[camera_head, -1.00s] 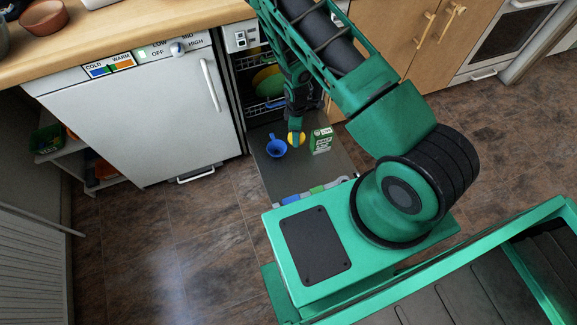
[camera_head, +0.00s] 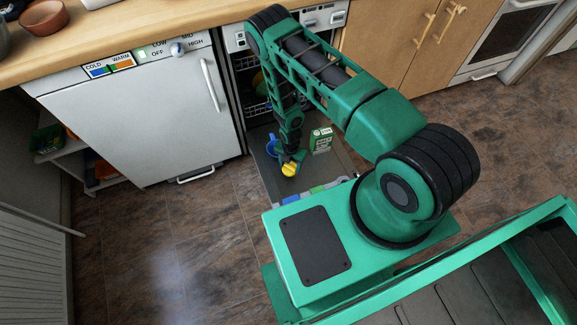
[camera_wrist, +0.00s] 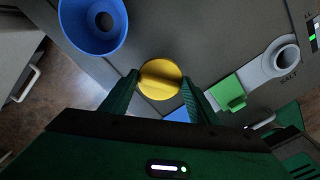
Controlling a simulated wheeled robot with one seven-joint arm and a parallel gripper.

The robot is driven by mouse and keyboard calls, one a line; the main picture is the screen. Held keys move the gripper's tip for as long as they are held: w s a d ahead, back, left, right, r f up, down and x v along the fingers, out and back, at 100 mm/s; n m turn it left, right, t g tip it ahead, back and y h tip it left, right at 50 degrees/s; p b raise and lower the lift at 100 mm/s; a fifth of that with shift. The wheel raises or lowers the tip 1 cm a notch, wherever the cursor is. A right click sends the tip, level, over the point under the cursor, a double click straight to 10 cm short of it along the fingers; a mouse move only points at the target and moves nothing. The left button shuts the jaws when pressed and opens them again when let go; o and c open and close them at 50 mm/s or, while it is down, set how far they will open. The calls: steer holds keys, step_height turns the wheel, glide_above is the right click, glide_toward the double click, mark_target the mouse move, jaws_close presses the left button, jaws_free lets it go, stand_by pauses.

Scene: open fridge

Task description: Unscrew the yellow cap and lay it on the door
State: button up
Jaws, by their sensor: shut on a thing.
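My gripper (camera_wrist: 160,84) is shut on the yellow cap (camera_wrist: 160,79), with one finger on each side of it. In the head view the cap (camera_head: 289,170) shows at the tip of my gripper (camera_head: 289,164), over the front part of the lowered dishwasher door (camera_head: 337,166). Whether it touches the door I cannot tell. In the wrist view a round open spout (camera_wrist: 284,57), marked SALT, is to the right of the cap, apart from my gripper.
A blue funnel (camera_wrist: 93,25) stands on the door up and left of the cap. A green flap (camera_wrist: 229,92) is just right of my right finger. A green and white carton (camera_head: 320,140) stands on the door. The racks (camera_head: 262,110) are behind.

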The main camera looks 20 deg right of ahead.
mark_target(290, 169)
steer(key=shift+d, duration=0.15)
steer(key=shift+f, duration=2.05)
steer(key=shift+f, duration=0.6)
steer(key=o, duration=1.1)
steer(key=shift+r, duration=0.1)
steer(key=shift+w+r, duration=0.1)
steer(key=shift+r, duration=3.35)
